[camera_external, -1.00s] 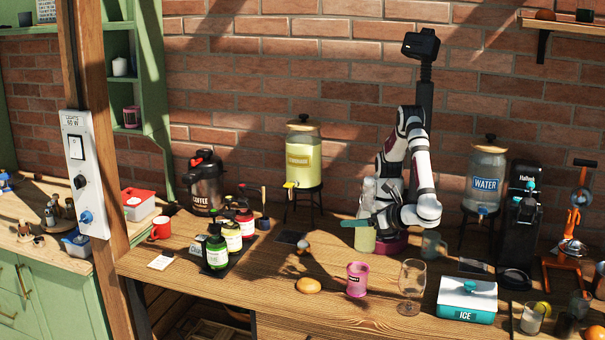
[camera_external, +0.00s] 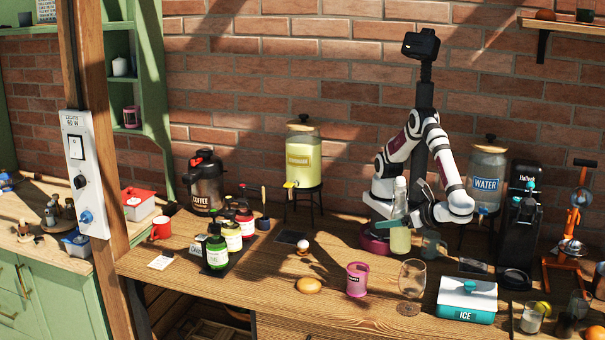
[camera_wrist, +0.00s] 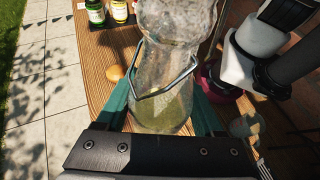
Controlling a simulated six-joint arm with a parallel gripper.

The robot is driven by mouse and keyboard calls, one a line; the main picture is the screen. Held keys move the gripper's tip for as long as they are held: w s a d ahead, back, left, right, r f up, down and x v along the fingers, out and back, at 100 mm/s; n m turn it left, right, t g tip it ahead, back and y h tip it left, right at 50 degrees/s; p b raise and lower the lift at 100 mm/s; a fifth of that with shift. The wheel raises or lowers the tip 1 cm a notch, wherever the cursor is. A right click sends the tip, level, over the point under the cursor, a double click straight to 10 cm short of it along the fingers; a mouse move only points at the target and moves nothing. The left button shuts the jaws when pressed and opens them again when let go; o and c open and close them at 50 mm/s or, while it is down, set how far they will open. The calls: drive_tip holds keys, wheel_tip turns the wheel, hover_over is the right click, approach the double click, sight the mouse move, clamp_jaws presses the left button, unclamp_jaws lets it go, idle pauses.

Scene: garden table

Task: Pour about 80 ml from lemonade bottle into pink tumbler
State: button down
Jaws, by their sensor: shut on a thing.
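The lemonade bottle (camera_external: 400,237) is clear glass with pale yellow liquid in its lower part. My gripper (camera_external: 407,218) is shut on it, with teal fingers on both sides. The bottle stands about upright behind and right of the pink tumbler; I cannot tell whether its base touches the table. In the wrist view the bottle (camera_wrist: 168,75) fills the middle, with its wire clasp and yellowish liquid visible between the fingers. The pink tumbler (camera_external: 357,280) stands upright near the table's front; its contents are not visible. I do not make out the tumbler in the wrist view.
A stemmed glass (camera_external: 411,285) stands right of the tumbler, and the ice box (camera_external: 467,300) is farther right. A small glass (camera_external: 431,246) is close right of the bottle. Syrup bottles (camera_external: 217,250) stand left.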

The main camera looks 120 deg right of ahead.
sight(410, 234)
drive_tip(key=shift+f+n+g+y, duration=0.2)
drive_tip(key=shift+n+g+y, duration=0.1)
drive_tip(key=shift+g+y, duration=0.65)
drive_tip(key=f+n+g+y, duration=0.1)
drive_tip(key=y, duration=0.2)
drive_tip(key=shift+a+f+g, duration=0.1)
drive_tip(key=shift+f+g, duration=0.1)
drive_tip(key=shift+g, duration=0.15)
drive_tip(key=s+a+f+g+y, duration=0.1)
drive_tip(key=s+a+f+n+g+y, duration=0.1)
drive_tip(key=g+y, duration=0.1)
drive_tip(key=shift+s+f+y, duration=0.1)
drive_tip(key=shift+f+y, duration=0.15)
drive_tip(key=shift+f, duration=0.15)
drive_tip(key=shift+s+a+r+g+y, duration=0.2)
drive_tip(key=shift+s+a+g+y, duration=0.15)
drive_tip(key=shift+g+y, duration=0.3)
drive_tip(key=shift+w+d+n+g+y, duration=0.2)
drive_tip(key=shift+w+n+g+y, duration=0.1)
drive_tip(key=shift+g+y, duration=0.15)
drive_tip(key=shift+s+a+g+y, duration=0.1)
drive_tip(key=shift+g+y, duration=0.4)
drive_tip(key=shift+g, duration=0.1)
drive_tip(key=shift+s+a+n, duration=0.3)
drive_tip(key=shift+s+a, duration=0.3)
drive_tip(key=shift+a+g+y, duration=0.35)
drive_tip(key=shift+g+y, duration=0.05)
